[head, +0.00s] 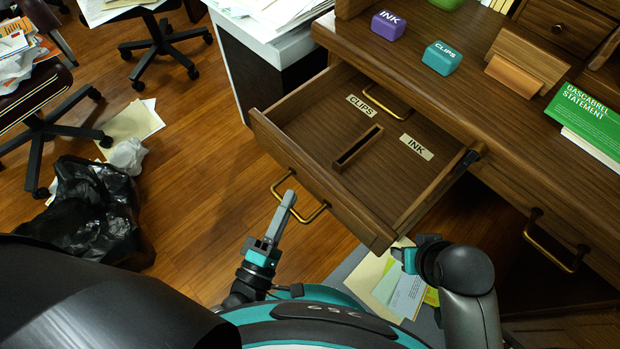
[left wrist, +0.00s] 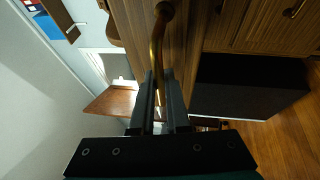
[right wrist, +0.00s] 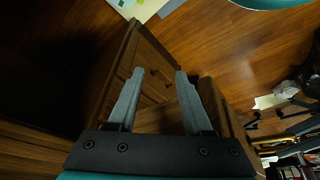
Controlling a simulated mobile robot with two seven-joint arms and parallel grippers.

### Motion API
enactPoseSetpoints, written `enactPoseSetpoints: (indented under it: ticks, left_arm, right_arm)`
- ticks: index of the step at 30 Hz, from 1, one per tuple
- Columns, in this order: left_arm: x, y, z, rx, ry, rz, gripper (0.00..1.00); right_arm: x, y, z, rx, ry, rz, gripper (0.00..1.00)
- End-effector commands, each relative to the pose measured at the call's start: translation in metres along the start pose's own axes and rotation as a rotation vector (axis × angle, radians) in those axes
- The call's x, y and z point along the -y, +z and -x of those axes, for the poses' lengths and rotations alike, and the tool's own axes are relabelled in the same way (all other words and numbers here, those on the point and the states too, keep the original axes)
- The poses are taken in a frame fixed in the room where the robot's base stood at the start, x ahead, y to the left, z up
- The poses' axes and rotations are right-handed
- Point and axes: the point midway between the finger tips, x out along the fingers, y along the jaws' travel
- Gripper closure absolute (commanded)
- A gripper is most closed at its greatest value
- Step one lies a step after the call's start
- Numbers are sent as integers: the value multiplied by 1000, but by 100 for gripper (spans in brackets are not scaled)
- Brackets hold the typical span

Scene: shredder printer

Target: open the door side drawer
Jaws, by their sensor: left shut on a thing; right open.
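A wooden drawer (head: 372,198) stands pulled well out of the desk in the head view. Inside it are labels reading CLIPS (head: 360,106) and INK (head: 416,148), with a short wooden divider (head: 357,148) between them. On its front is a brass handle (head: 300,210). My left gripper (head: 285,208) is at the left part of this handle. In the left wrist view its fingers (left wrist: 160,105) are shut on the brass handle (left wrist: 158,45). My right gripper (right wrist: 155,85) is open and empty, low beside the desk; in the head view it is mostly hidden behind its own arm.
A purple INK box (head: 388,26) and a teal CLIPS box (head: 441,58) stand on the desktop. Another brass-handled drawer (head: 552,250) is at right. A black bag (head: 88,212) and papers lie on the floor at left.

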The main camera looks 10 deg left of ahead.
Motion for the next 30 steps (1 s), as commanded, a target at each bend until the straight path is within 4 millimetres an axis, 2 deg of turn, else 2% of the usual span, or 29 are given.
enactPoseSetpoints:
  ticks: [3,7,12,22,23,30]
  left_arm:
    - [-3,-9,21,-1,-5,-1,100]
    - [-6,-14,34,-1,-4,-1,100]
    - [-8,-17,40,0,-3,-1,100]
    - [-8,-17,40,1,-2,-1,100]
    - [-8,-17,40,1,-2,-1,84]
    - [-8,-17,40,1,-1,-1,57]
  right_arm:
    - [0,2,-3,6,0,1,50]
    - [0,3,-5,10,0,1,50]
    - [0,3,-6,10,0,1,50]
    - [0,3,-6,9,0,1,50]
    - [0,3,-6,9,0,1,50]
    - [0,3,-6,9,0,1,50]
